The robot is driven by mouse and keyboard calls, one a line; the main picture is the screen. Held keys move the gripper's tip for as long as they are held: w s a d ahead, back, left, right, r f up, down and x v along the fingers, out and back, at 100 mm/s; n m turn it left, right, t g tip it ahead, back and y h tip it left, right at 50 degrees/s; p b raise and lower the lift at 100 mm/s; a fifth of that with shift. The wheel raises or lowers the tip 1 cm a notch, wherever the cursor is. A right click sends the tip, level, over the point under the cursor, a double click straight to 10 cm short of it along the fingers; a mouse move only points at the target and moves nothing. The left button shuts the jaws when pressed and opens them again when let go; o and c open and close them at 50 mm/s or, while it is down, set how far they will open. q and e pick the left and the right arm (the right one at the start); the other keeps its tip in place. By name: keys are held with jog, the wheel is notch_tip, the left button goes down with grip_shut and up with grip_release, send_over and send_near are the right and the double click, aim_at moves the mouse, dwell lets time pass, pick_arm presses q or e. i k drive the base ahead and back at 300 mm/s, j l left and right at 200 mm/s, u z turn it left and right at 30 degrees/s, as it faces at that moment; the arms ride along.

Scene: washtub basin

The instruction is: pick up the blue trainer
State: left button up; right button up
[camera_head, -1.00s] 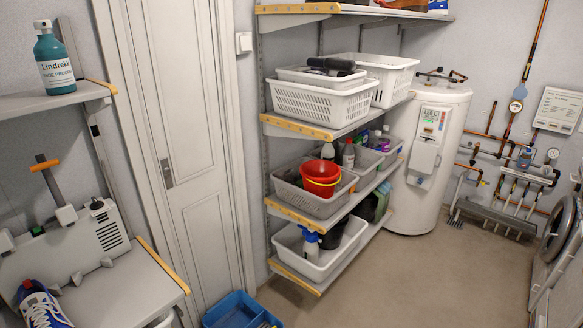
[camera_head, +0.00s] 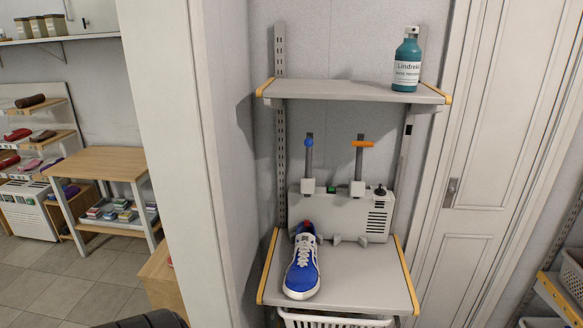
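The blue trainer (camera_head: 301,268), with white laces and a white sole, sits on the left part of the lower grey shelf (camera_head: 365,277). Its toe points toward the front edge and its heel is by the white machine (camera_head: 343,213). Nothing touches it from above. Neither of my grippers shows in the head view.
A white basket (camera_head: 335,319) is under the lower shelf. A white wall edge (camera_head: 180,150) stands left of the shelves, and a door (camera_head: 482,180) is on the right. The shelf's right half is clear.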

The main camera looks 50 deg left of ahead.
aim_at(301, 282)
jog(key=u, duration=1.5)
